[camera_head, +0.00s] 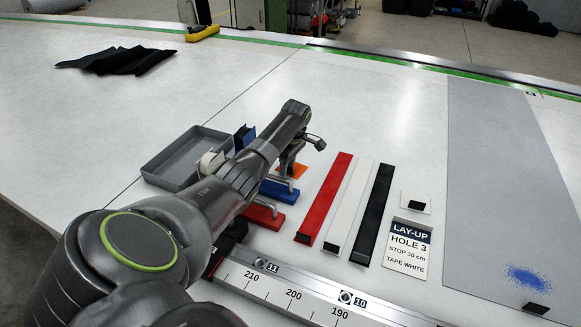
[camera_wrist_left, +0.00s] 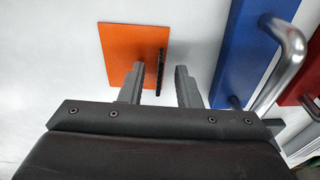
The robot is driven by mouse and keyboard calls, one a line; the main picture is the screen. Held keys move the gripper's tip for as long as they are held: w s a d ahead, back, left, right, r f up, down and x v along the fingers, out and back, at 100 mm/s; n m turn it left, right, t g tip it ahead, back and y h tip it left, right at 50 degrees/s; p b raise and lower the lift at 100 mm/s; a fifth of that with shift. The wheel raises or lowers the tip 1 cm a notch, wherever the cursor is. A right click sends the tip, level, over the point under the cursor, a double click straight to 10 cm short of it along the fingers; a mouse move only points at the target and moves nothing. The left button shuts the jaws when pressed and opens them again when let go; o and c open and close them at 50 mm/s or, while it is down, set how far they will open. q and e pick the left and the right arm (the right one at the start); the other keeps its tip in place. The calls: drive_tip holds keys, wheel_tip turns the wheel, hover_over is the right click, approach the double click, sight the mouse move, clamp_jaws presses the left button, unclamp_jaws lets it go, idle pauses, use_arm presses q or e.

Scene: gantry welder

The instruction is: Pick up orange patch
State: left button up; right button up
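The orange patch (camera_head: 298,169) lies flat on the white table in the head view, partly hidden by my left gripper (camera_head: 288,168). In the left wrist view the orange patch (camera_wrist_left: 122,50) is a square with a thin black tab (camera_wrist_left: 161,72) near its right edge. My left gripper (camera_wrist_left: 160,70) is open, with its two fingers apart and pointing at the table. My right gripper is not in view.
A blue block with a metal handle (camera_head: 285,193) lies close beside the patch, and a red handled block (camera_head: 258,217) is nearer. A grey tray (camera_head: 172,176) stands left. Red (camera_head: 326,197), white (camera_head: 349,205) and black strips (camera_head: 375,212) lie right. A ruled rail (camera_head: 325,302) runs in front.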

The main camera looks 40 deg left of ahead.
use_arm(q)
drive_tip(key=shift+f, duration=0.2)
clamp_jaws()
drive_tip(key=shift+r, duration=0.1)
